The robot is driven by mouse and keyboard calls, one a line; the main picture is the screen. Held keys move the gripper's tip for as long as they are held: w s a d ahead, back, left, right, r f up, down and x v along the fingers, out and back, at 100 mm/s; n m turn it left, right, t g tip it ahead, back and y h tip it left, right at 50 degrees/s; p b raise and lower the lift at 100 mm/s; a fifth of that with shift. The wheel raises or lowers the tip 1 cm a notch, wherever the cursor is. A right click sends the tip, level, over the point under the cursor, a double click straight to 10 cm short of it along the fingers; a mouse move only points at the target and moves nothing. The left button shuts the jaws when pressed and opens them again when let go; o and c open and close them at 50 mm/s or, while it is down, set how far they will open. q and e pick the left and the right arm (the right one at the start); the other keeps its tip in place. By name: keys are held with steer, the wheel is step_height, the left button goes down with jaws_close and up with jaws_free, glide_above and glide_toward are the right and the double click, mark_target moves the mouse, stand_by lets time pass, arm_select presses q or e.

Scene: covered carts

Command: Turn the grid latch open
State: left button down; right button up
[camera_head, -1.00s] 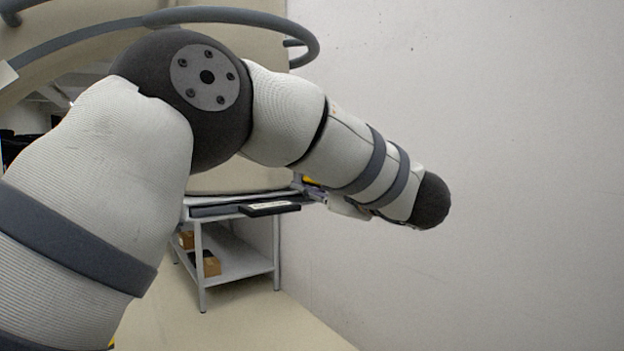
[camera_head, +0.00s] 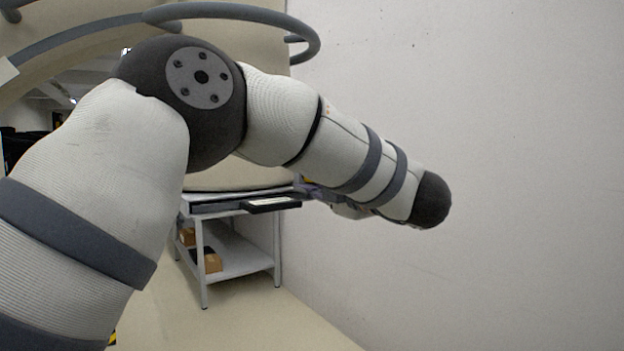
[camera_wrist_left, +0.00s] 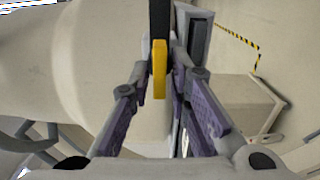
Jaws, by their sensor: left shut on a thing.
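The grid latch shows in the left wrist view as a narrow handle (camera_wrist_left: 159,72), yellow at its near end and black further up. My left gripper (camera_wrist_left: 160,62) is shut on this handle, with a purple-padded finger on each side of it. In the head view my left gripper (camera_head: 316,191) is mostly hidden behind my own forearm, and only a small speck of yellow shows there. The latch's mounting is not clear in either view. My right gripper is in neither view.
A grey metal cart (camera_head: 240,268) with boxes on its lower shelf stands below, beyond my left arm. A large beige cover (camera_head: 268,45) with a curved grey rail is behind the arm. A plain wall (camera_head: 500,120) closes off the right side. Open floor lies in front of the cart.

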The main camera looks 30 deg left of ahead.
arm_select(q)
steer(key=c, duration=1.7)
jaws_free()
steer(key=v, duration=1.2)
